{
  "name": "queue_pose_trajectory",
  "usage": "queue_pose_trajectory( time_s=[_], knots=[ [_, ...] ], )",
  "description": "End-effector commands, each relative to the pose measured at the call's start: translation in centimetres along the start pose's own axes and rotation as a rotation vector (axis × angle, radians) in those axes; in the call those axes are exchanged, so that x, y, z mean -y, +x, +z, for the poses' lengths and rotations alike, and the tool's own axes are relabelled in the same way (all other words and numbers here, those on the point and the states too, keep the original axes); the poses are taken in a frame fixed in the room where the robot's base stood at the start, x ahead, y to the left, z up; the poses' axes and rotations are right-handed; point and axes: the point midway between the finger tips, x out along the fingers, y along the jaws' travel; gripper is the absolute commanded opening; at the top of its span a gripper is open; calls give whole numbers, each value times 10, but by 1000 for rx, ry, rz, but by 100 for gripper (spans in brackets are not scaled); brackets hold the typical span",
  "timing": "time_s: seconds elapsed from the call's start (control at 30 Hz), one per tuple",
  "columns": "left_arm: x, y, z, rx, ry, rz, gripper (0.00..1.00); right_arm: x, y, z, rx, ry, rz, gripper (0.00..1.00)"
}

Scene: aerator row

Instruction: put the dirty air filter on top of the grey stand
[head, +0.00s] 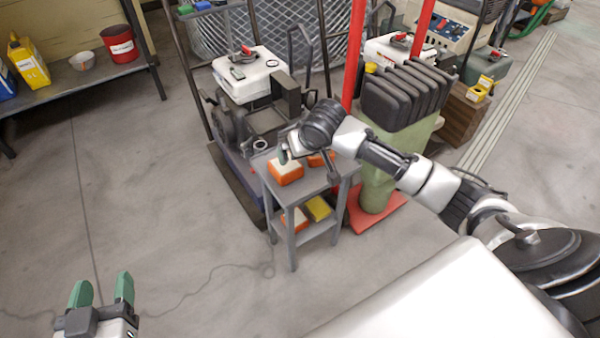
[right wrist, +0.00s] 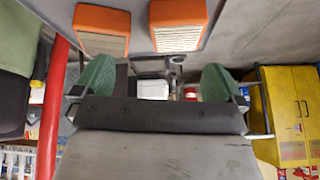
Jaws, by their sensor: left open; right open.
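The grey stand (head: 292,246) is a small two-level table in the middle of the head view. On its top lie an orange-framed air filter with a pale face (head: 286,173) and a second orange filter (head: 320,159), partly hidden by my right arm. The right wrist view shows two filters at its upper edge, one with a duller, browner face (right wrist: 102,42) and one paler (right wrist: 178,39). My right gripper (head: 290,152) is open and empty above the stand top. My left gripper (head: 102,290) is open and empty, far from the stand.
The stand's lower shelf holds an orange-and-white item (head: 295,219) and a yellow one (head: 318,208). A machine with a white engine cover (head: 250,75) stands close behind. A green bin with black pads (head: 382,145) and a red post (head: 354,55) stand right. Floor at left is clear.

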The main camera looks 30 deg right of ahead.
Motion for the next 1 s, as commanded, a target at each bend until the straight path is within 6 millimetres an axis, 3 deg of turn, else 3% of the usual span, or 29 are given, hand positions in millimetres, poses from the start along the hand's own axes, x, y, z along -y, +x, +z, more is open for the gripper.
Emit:
queue_pose_trajectory(
  time_s=[0.03, 0.13, 0.2, 0.3, 0.5, 0.6, 0.73, 1.0],
  knots=[
    [0, 0, 0, 0, 0, 0, 56, 35, 8, 26, -36, -64, -89, 100],
    [0, 0, 0, -1, 0, 0, 56, 95, 2, 63, -186, -172, -253, 100],
    [0, 0, 0, -2, 0, 0, 56, 125, -14, 84, -313, -216, -340, 100],
    [0, 0, 0, -2, 0, 0, 56, 148, -48, 107, -506, -237, -406, 100],
    [0, 0, -1, -3, 0, 0, 56, 139, -116, 128, -819, -233, -333, 100],
    [0, 0, -1, -3, 0, 0, 56, 128, -137, 132, -902, -237, -272, 100],
    [0, 0, -1, -4, 0, 0, 56, 121, -149, 134, -947, -245, -231, 100],
    [0, 0, -1, -4, -1, 0, 56, 121, -149, 134, -950, -247, -229, 100]
  ],
)
